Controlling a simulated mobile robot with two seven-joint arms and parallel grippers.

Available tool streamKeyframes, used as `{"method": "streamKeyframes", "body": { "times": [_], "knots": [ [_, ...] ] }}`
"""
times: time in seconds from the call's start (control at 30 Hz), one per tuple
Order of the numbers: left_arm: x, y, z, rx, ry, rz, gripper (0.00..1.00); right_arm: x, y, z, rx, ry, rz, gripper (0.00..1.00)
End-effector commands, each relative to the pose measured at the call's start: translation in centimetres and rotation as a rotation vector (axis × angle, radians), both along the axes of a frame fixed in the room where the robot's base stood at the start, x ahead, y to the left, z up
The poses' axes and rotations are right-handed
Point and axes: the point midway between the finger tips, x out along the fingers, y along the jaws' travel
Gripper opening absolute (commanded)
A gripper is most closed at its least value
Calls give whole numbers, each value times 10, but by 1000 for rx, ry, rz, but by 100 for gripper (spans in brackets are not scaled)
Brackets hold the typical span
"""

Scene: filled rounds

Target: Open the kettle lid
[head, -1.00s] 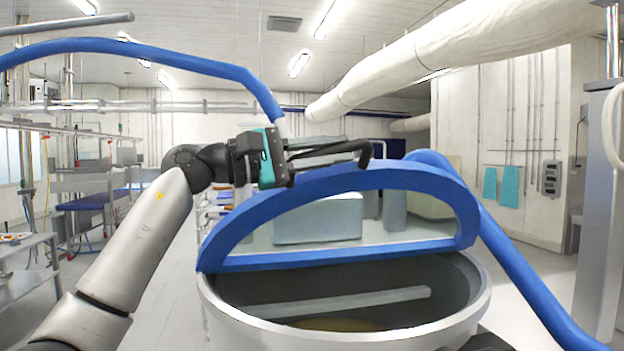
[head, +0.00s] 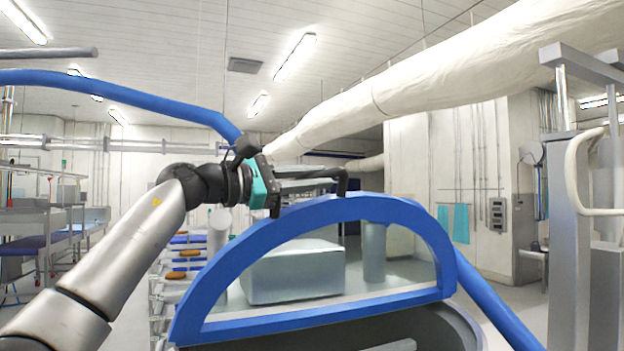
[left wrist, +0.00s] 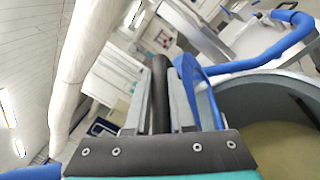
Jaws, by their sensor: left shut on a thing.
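The kettle lid (head: 415,217) stands raised and tilted up over the kettle, a half-round lid with a thick blue rim and an open or see-through middle. The grey kettle (head: 462,328) shows only its upper part at the bottom of the head view; its inside also shows in the left wrist view (left wrist: 262,98). My left gripper (head: 325,181) is at the lid's top edge, shut on the lid's black handle. In the left wrist view the black handle (left wrist: 160,85) runs between the two fingers, with the blue rim beside them. My right gripper is not in view.
A blue pipe (head: 120,84) runs in from the left behind my left arm, and another (head: 500,305) slopes down at the right. A grey column (head: 565,230) stands at the far right. Trolleys with round items (head: 185,254) stand behind at the left.

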Motion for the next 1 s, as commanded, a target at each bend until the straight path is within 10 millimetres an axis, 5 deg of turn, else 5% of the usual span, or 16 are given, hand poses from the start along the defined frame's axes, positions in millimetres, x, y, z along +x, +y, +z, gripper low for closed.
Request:
{"method": "streamKeyframes", "body": {
  "times": [0.2,0.23,0.47,0.77,1.0],
  "knots": [
    [3,3,-2,1,4,10,0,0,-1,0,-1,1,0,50],
    [3,3,-3,1,4,10,26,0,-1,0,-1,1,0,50],
    [2,1,-2,1,2,5,52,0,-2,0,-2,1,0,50],
    [0,2,-2,2,0,2,52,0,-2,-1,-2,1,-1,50],
    [-13,30,-7,2,-3,5,52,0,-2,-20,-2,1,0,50]
  ]
}}
